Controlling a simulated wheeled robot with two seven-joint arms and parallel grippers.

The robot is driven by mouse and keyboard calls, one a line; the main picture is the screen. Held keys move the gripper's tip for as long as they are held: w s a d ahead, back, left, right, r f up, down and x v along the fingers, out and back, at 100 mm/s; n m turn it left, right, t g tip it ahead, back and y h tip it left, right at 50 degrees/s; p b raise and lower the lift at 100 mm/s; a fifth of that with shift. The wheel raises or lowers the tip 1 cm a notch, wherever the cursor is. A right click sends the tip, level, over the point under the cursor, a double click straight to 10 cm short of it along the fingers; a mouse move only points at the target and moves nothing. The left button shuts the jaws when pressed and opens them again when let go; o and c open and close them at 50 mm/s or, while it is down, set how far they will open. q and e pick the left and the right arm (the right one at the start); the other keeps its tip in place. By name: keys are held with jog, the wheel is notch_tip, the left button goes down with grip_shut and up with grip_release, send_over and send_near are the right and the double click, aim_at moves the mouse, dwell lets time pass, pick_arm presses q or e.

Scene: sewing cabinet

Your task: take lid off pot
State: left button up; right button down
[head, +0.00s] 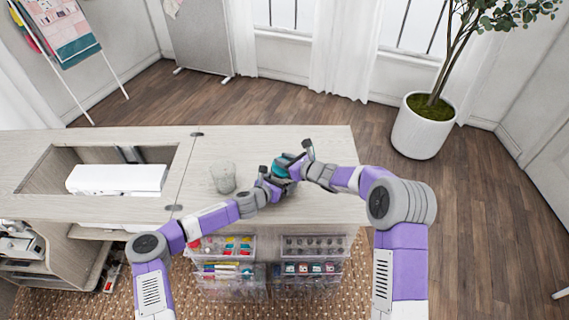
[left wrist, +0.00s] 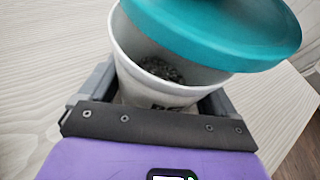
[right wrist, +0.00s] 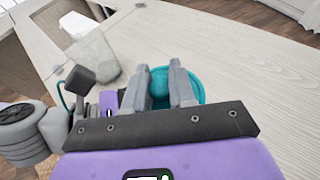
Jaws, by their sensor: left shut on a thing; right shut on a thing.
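The white pot (left wrist: 130,75) fills the middle of the left wrist view, between the fingers of my left gripper (left wrist: 158,98), which is shut on it. Dark grainy contents (left wrist: 162,70) show inside the pot. The teal lid (left wrist: 225,30) is tilted above the pot, off to one side of its mouth, leaving the near part open. My right gripper (right wrist: 163,78) is shut on the lid's round teal knob (right wrist: 159,88). In the head view the lid (head: 283,162) shows between both grippers, and the pot is mostly hidden there.
A grey translucent container (head: 223,178) stands on the pale cabinet top (head: 320,200), left of the grippers. A white machine (head: 115,179) sits in a recess further left. Clear drawers with small supplies (head: 315,246) are below the front edge. The top's back right is clear.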

pick_arm(q)
jog(key=shift+s+d, duration=0.1)
jog(key=shift+d, duration=0.15)
pick_arm(e)
jog(key=shift+r, duration=1.95)
pick_arm(q)
jog(key=o, duration=1.2)
jog(key=shift+r, duration=0.1)
jog(key=shift+s, duration=0.1)
